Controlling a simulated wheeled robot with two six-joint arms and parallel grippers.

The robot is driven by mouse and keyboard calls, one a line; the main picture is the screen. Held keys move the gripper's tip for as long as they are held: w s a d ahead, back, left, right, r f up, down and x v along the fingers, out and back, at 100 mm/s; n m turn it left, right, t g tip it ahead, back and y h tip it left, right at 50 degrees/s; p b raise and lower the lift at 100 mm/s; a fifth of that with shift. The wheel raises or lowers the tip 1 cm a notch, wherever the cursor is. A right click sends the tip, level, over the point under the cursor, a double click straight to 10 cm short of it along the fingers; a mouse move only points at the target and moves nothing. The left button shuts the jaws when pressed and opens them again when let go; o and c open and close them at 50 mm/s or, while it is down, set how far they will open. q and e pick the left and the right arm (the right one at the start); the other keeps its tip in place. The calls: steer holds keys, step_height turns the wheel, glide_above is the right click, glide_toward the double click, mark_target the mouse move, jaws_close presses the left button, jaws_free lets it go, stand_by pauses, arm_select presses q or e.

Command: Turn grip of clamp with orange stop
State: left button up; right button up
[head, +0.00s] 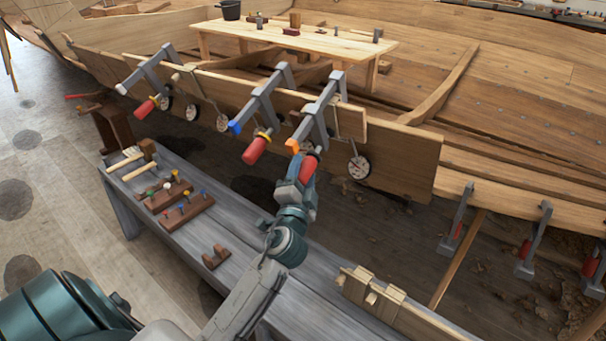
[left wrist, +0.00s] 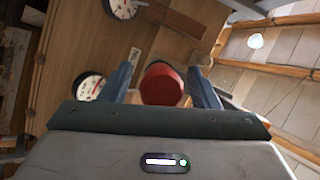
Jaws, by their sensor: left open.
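The clamp (head: 321,108) with the orange stop (head: 292,146) is the rightmost of three grey clamps on the upper plank in the head view. Its red grip (head: 310,166) points down toward me. My left gripper (head: 300,170) is at this grip, coming from below. In the left wrist view the round red end of the grip (left wrist: 162,84) sits between the two fingers of my left gripper (left wrist: 160,92), which are open with gaps at both sides. The fingers partly hide the grip in the head view. My right gripper is not in view.
Neighbouring clamps have a blue stop (head: 234,127) and a white stop (head: 121,89). Round dials (head: 359,167) hang along the plank (head: 405,160). A grey bench (head: 185,240) below holds mallets, peg blocks and wooden pieces. More clamps (head: 455,220) hang at the right.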

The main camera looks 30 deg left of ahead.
arm_select(q)
steer(key=shift+s+d+f, duration=0.1)
steer(key=shift+s+d, duration=0.05)
steer(key=shift+s, duration=0.05)
steer(key=b+v, duration=0.2)
steer(key=v, duration=0.8)
steer(key=shift+s, duration=0.2)
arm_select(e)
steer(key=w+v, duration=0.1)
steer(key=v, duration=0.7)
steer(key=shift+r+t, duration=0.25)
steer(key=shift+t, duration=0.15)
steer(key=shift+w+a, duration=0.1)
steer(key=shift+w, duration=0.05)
